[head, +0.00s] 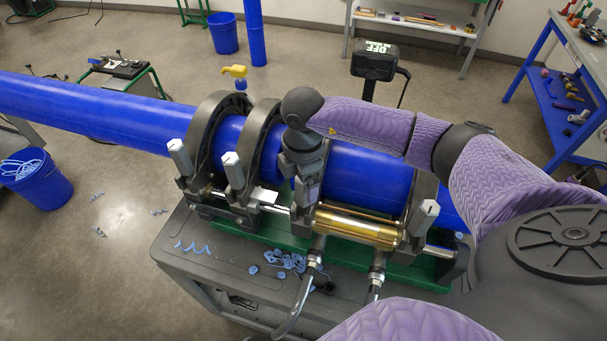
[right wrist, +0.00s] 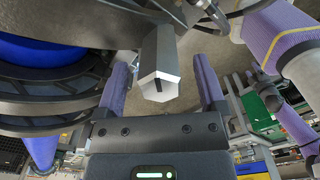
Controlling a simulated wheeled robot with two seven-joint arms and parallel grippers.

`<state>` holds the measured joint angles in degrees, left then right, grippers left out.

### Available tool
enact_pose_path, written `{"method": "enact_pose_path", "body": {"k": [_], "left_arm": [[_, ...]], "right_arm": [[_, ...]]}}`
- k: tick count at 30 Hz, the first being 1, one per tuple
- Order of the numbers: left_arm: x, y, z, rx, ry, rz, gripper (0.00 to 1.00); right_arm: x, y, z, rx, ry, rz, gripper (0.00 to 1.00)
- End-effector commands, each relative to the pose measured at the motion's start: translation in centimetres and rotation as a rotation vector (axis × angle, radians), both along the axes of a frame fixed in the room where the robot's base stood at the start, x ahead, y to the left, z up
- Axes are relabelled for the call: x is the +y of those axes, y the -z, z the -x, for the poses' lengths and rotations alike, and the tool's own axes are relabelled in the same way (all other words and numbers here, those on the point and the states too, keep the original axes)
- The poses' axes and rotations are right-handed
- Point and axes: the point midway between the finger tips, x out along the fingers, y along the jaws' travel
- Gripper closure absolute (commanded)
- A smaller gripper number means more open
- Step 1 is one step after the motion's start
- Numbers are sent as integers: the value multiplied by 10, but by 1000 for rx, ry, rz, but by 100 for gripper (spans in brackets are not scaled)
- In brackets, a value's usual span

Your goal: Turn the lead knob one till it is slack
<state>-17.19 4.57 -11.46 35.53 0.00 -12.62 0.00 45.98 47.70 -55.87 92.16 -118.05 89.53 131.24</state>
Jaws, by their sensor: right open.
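In the right wrist view a grey angular knob (right wrist: 160,65) with a white end face and a dark slot stands between the two purple fingers of my right gripper (right wrist: 163,75). The fingers are open, one on each side, with a visible gap to the knob. In the head view my right gripper (head: 306,182) points down at the clamp machine's front side, and its body hides much of this spot. Other grey knobs with white ends show: one at the far left (head: 180,155), one beside it (head: 233,170), one at the right (head: 427,215). My left gripper is not in view.
A long blue pipe (head: 90,112) runs through the dark clamp rings (head: 208,130). Blue shavings (head: 285,263) lie on the grey cart top (head: 215,258). My right arm crosses above the pipe.

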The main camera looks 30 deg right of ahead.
Motion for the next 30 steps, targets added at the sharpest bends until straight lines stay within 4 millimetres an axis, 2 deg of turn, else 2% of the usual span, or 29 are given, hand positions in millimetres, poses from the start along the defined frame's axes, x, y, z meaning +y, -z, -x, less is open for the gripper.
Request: {"method": "enact_pose_path", "body": {"k": [1, 2, 12, 13, 16, 21, 27, 30], "left_arm": [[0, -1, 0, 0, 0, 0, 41], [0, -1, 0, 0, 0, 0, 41], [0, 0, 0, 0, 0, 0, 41], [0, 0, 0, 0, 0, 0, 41], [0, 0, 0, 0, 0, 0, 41], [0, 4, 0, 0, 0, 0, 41], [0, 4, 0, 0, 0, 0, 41], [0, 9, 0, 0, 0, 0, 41]], "right_arm": [[0, -1, 0, 0, 0, 0, 17], [0, -1, 0, 0, 0, 0, 23], [0, -1, 0, 0, -1, 0, 95], [0, -1, 0, 0, -1, 0, 100], [0, -1, 0, -1, -18, 0, 100], [0, 0, 0, -2, -254, 1, 100], [0, -1, 0, -2, -273, 1, 100], [0, 1, 0, -2, -427, 1, 100]]}}
